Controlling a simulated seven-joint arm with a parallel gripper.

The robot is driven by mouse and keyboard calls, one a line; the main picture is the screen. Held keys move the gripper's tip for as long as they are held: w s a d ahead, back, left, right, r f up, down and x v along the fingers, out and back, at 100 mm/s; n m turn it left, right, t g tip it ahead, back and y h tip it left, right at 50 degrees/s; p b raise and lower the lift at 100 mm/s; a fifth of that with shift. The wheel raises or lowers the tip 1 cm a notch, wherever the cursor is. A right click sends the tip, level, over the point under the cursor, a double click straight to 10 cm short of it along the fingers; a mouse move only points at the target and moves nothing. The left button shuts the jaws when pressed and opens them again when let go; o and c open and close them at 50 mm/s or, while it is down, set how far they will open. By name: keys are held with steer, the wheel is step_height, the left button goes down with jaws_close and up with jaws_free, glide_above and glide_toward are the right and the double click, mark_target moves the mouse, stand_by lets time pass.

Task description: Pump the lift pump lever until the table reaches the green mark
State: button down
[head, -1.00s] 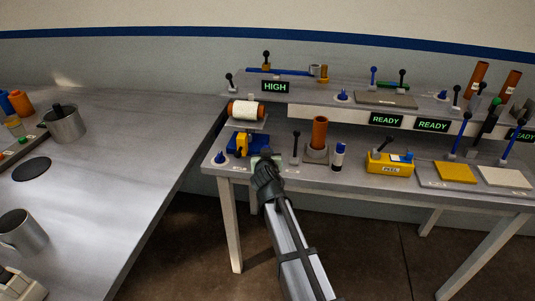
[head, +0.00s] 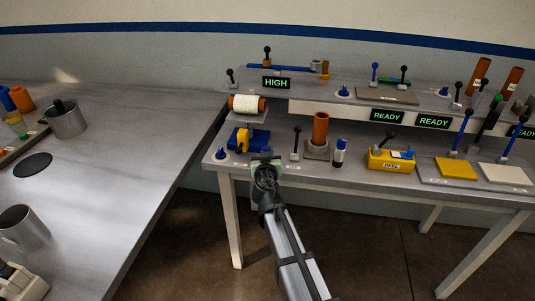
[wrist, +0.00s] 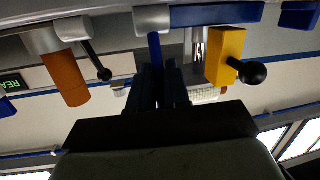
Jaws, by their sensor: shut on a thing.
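The lift pump (head: 238,140) has a blue base with a yellow part and stands at the left end of the right bench in the head view. Its small grey table (head: 258,117) is raised above the base and carries a white roll with orange ends (head: 248,104). My gripper (head: 265,161) is just right of the pump, at the bench's front edge. In the wrist view my gripper (wrist: 158,88) is shut on the blue pump lever (wrist: 155,48), which runs up from between the fingers. I cannot make out the green mark.
A yellow block with a black ball knob (wrist: 226,55) is close to the fingers in the wrist view. A black-knobbed lever (head: 296,142), an orange cylinder in a grey holder (head: 320,130) and a bottle (head: 339,153) stand right of my gripper. A display (head: 276,83) reads HIGH.

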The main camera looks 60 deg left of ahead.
stand_by(0.4)
steer(key=c, duration=1.2)
jaws_free()
steer(key=v, duration=1.4)
steer(key=shift+f, duration=0.1)
